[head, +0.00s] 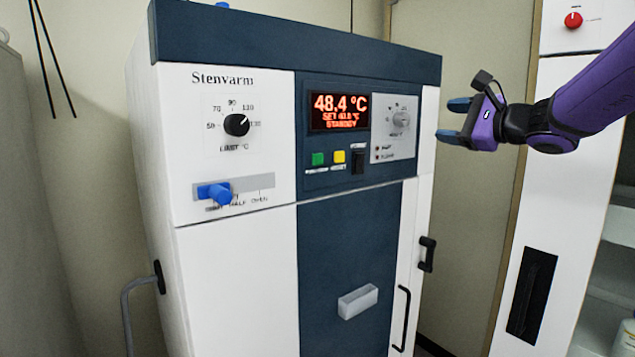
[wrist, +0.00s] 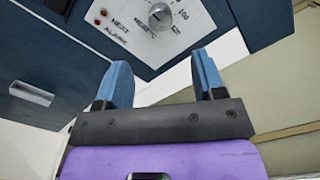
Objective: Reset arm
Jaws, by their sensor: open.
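My gripper (head: 457,120) is at the upper right of the head view, on the purple arm, raised beside the right edge of the white and dark blue dryer cabinet (head: 240,275). Its two blue fingers are apart with nothing between them. In the wrist view my gripper (wrist: 162,85) is open and empty. Beyond its fingertips is the grey panel with a round knob (wrist: 160,17) and red lamps. That knob also shows in the head view (head: 401,119). I cannot tell the exact gap between fingertips and cabinet.
The lit display (head: 339,111) reads 48.4 °C, with "STANDBY" below. A black dial (head: 236,125), a blue slider (head: 218,193), and green (head: 318,159) and yellow (head: 339,157) buttons are on the front. A white cabinet with a red knob (head: 573,20) stands at right.

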